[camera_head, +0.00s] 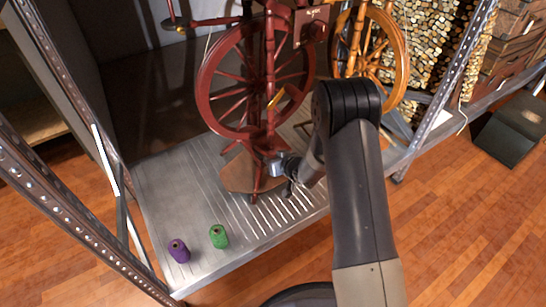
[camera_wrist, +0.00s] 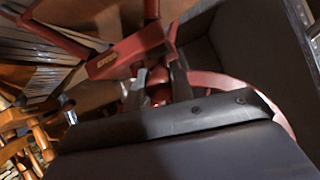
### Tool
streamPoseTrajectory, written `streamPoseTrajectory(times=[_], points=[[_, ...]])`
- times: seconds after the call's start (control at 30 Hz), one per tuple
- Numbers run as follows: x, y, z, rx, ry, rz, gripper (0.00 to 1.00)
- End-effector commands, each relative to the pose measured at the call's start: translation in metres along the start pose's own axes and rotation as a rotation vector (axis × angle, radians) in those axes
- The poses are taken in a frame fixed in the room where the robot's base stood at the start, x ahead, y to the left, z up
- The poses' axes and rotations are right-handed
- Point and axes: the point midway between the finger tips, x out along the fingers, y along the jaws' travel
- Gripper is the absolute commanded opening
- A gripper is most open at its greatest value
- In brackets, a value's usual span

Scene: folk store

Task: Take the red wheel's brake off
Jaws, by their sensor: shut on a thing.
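The red spinning wheel (camera_head: 205,85) stands upright on the grey slatted shelf, its spoked wheel facing me. A small box with a pale label (camera_head: 314,14) sits at its upper right; a labelled red block also shows in the wrist view (camera_wrist: 106,61). A short yellow piece (camera_head: 277,98) shows in front of the spokes. My gripper (camera_wrist: 158,88) is shut on a red rounded part (camera_wrist: 160,94) of the wheel between its two dark fingers. In the head view my wrist is low by the wheel's base, and the fingertips are hard to make out. I cannot tell which part is the brake.
An orange wooden wheel (camera_head: 402,55) stands close behind on the right. A purple spool (camera_head: 179,250) and a green spool (camera_head: 219,237) stand at the shelf's front left. Metal uprights (camera_head: 62,205) frame the shelf. A dark box (camera_head: 512,130) is at the far right.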

Motion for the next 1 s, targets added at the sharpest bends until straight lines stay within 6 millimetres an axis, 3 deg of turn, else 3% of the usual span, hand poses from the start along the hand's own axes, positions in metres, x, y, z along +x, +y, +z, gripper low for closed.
streamPoseTrajectory(times=[0.47, 0.5, 0.73, 1.0], points=[[0.0, 0.0, -0.0005, 0.0, -0.01, 0.003, 0.0], [0.0, 0.0, -0.0006, 0.0, -0.01, 0.003, 0.26], [0.0, -0.0001, -0.0008, 0.0, -0.009, 0.002, 0.44], [-0.0019, -0.0001, -0.0011, 0.0, -0.009, 0.002, 0.44]])
